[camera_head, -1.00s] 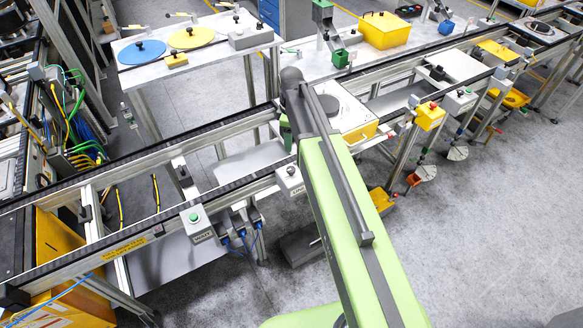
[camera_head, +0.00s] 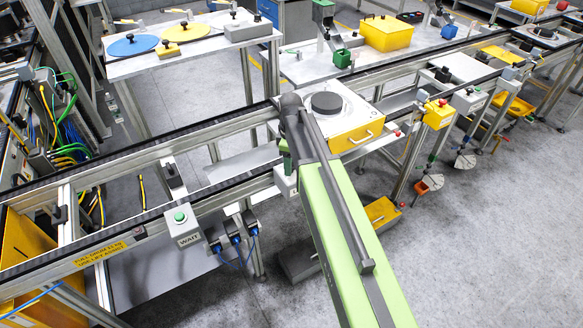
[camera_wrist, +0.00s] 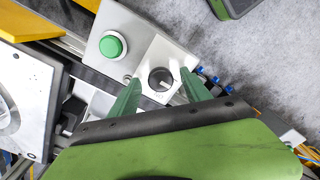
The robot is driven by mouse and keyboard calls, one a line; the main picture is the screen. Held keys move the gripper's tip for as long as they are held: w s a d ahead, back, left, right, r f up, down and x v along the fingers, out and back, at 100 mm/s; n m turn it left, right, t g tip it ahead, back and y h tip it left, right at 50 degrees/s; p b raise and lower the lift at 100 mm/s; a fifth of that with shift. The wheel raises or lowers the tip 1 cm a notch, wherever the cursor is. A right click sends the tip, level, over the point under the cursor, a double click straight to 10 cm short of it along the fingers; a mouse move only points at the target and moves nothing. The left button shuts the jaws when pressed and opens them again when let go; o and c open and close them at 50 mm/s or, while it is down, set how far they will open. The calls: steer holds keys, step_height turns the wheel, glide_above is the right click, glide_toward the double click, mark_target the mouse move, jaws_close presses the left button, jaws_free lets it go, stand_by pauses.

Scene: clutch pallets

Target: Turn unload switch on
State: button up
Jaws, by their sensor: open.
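In the wrist view a round black rotary switch (camera_wrist: 160,79) with a light pointer mark sits on a small white box (camera_wrist: 168,58). My gripper (camera_wrist: 160,86) is open, with one green finger on each side of the switch. The switch lies between the fingertips in this view; I cannot tell whether they touch it. In the head view my gripper (camera_head: 287,160) is over a grey box (camera_head: 285,182) on the conveyor's front rail. My arm hides much of that box, and its label cannot be read.
A box with a green button (camera_wrist: 113,45) is close beside the switch. In the head view the WAIT box (camera_head: 187,240) is left along the rail, with blue-ended units (camera_head: 237,238) between. A yellow-fronted pallet (camera_head: 360,137) is on the conveyor just right of my gripper.

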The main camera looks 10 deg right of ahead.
steer(key=shift+r, duration=0.1)
jaws_close()
steer(key=shift+m, duration=0.3)
steer(key=m, duration=1.1)
stand_by(0.4)
steer(key=shift+w+m, duration=0.1)
steer(key=shift+m, duration=0.2)
